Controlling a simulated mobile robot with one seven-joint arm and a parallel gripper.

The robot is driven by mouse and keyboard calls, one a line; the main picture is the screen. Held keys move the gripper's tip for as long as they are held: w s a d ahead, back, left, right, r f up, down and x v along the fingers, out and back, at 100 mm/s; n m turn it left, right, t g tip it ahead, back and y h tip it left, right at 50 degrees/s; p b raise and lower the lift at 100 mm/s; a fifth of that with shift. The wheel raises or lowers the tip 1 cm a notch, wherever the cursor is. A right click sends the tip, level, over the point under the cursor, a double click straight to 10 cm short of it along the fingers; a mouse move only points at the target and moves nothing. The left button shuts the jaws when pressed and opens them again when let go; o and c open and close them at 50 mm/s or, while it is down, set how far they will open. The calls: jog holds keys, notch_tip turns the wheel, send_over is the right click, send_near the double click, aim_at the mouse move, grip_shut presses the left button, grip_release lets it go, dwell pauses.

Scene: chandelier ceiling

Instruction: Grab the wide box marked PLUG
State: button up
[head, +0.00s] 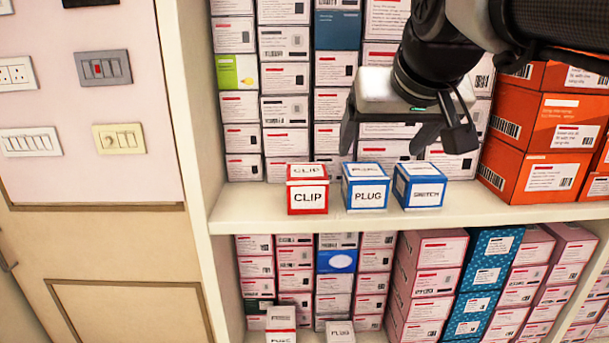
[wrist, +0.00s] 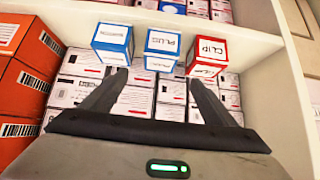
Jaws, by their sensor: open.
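A blue box with a white label marked PLUG (head: 366,197) stands on the upper shelf, between a red CLIP box (head: 308,197) and a blue SWITCH box (head: 419,194). In the wrist view the PLUG box (wrist: 165,50) is in the middle, with the SWITCH box (wrist: 112,45) left and the CLIP box (wrist: 206,55) right. My gripper (head: 385,148) is open and empty, above and behind the PLUG box in the head view. In the wrist view its fingertips (wrist: 158,78) point toward the box, apart from it.
Stacked white cartons (head: 285,107) stand behind the boxes. Orange cartons (head: 548,133) stand at the right, and a shelf side wall (head: 192,120) at the left. Small pale boxes (head: 340,331) with partly cut-off lettering stand low in front. The shelf front (head: 255,205) is clear left of CLIP.

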aim_at(365, 171)
jog(key=p+x, duration=0.1)
jog(key=x, duration=1)
jog(key=shift+w+a+f, duration=0.1)
jog(key=shift+p+x, duration=0.55)
jog(key=shift+x, duration=2.3)
jog(key=c, duration=1.2)
jog(key=shift+o, duration=0.2)
